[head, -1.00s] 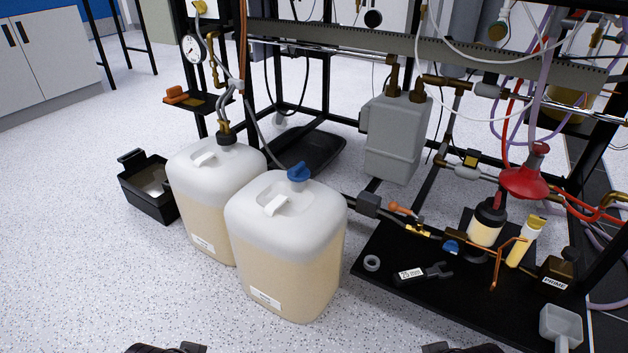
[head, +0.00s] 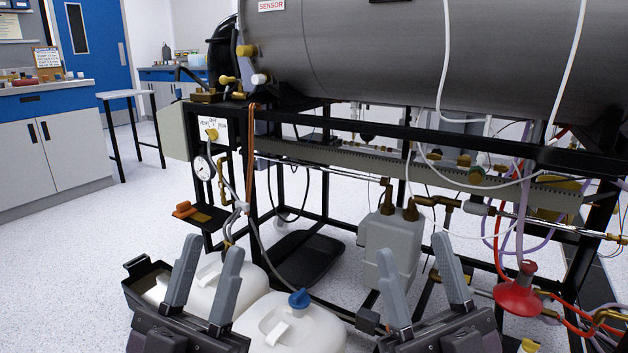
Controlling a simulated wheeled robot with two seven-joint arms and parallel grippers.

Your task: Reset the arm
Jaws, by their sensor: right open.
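My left gripper (head: 212,247) stands upright in the lower left of the head view. Its two grey fingers are apart with nothing between them. My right gripper (head: 413,248) stands upright in the lower right, its fingers spread and empty. Both grippers appear in front of the burner rig. The left one overlaps the rear white jug (head: 250,275). The right one overlaps the lower part of the grey box-shaped vessel (head: 390,238). Whether either gripper touches anything behind it is hard to tell, but no contact shows.
A large grey cylinder (head: 400,60) lies across the black frame (head: 350,125). A white jug with a blue cap (head: 290,325), a black bin (head: 150,280) and a red funnel-shaped part (head: 518,295) are low down. Open floor (head: 85,240) lies at left.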

